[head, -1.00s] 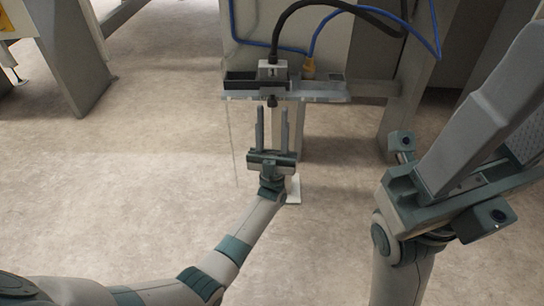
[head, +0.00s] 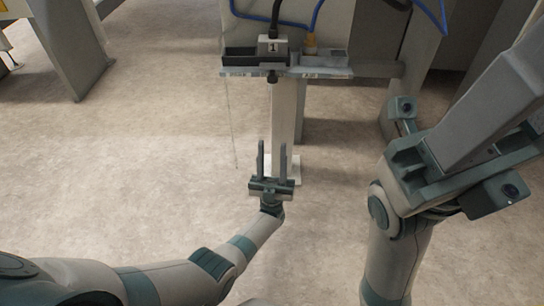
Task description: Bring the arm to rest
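My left gripper (head: 272,146) is in the middle of the head view, its two fingers pointing up the picture. The fingers are apart with nothing between them. It stands in front of the white post of a small stand, below the stand's shelf (head: 340,72) and apart from it. My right arm is large and close at the right side. The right gripper (head: 490,100) is seen very near, partly cut by the picture's edge, and its finger gap does not show.
On the shelf a grey block marked 1 (head: 271,47) carries a black cable (head: 285,14). An orange-ended plug (head: 311,46) with a blue cable stands beside it. Grey machine legs (head: 70,45) rise at the upper left. The floor (head: 130,170) at left is clear.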

